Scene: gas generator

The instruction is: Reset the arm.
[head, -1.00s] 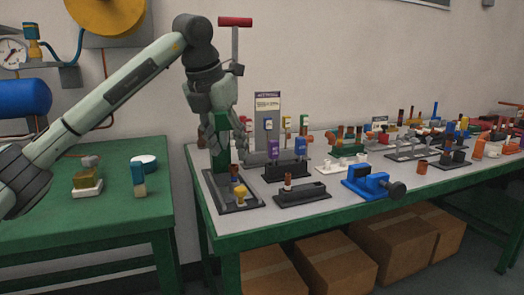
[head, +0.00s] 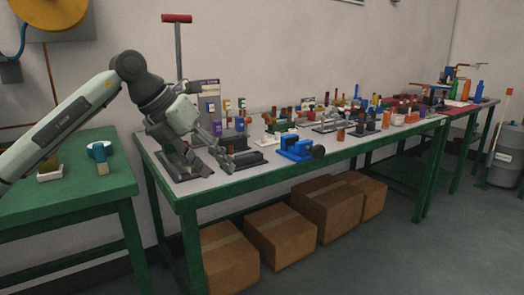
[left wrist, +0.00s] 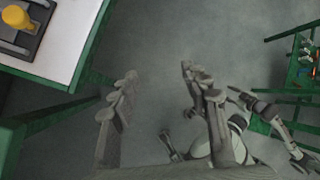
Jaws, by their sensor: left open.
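My left arm comes in from the left in the head view and bends down at its elbow. My left gripper (head: 214,152) is over the front left part of the long workbench (head: 235,183). Its fingers are apart and nothing is between them. In the left wrist view the open left gripper (left wrist: 158,73) points past the bench edge, with grey floor behind it. Parts of my own body show small at the lower right of that view. I cannot make out my right gripper in either view.
A red-topped post (head: 177,45) stands behind the gripper. A blue vise-like device (head: 298,150) is right of it, with several small parts beyond. A green side table (head: 80,190) stands at the left. Cardboard boxes (head: 280,235) lie under the bench. Open floor is at the front right.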

